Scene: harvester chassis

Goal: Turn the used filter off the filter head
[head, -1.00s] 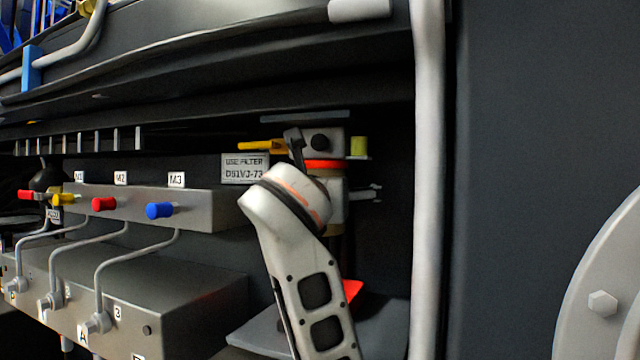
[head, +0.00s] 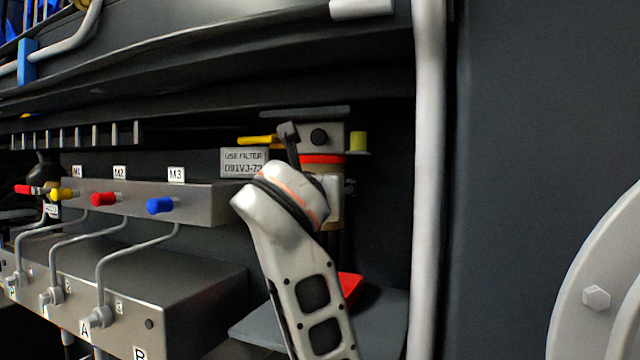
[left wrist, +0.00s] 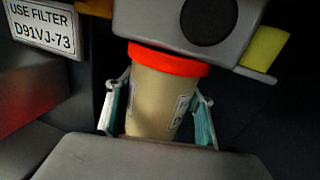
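The used filter is a tan canister with an orange-red band at its top (left wrist: 160,95). It hangs upright under the grey filter head (left wrist: 180,25), with the band against the head's underside. In the head view the filter (head: 335,215) is partly hidden behind my left wrist; the filter head (head: 325,138) shows above it. My left gripper (left wrist: 162,108) has one teal-padded finger on each side of the canister, and both fingers appear to touch it below the band. In the head view one fingertip shows just right of the filter. My right gripper is in neither view.
A label plate (head: 244,162) reads USE FILTER D91VJ-73. A yellow lever (head: 258,141) sits beside the head. A valve block with coloured knobs (head: 160,205) stands left. A grey shelf (head: 385,310) with a red object (head: 350,286) lies below. A pale vertical post (head: 428,180) bounds the right.

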